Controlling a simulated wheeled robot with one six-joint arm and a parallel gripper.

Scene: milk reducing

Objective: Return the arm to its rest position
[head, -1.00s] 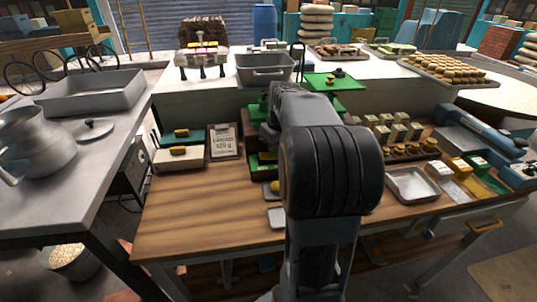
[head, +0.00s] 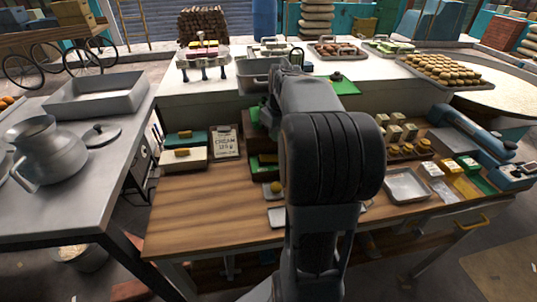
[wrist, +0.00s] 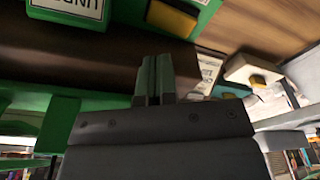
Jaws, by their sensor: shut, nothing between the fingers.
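In the wrist view my gripper (wrist: 153,80) shows at the centre with its two fingers together and nothing between them. A brown panel and green trim lie behind the fingers, with the wooden table surface at the upper right. In the head view my arm stands in the middle and hides the gripper and part of the wooden table (head: 205,215).
On the table are a clipboard (head: 226,143), a cream box (head: 180,158) and a steel tray (head: 407,186). A metal pot (head: 45,155) and a large grey basin (head: 95,93) stand on the left table. The table's front left is clear.

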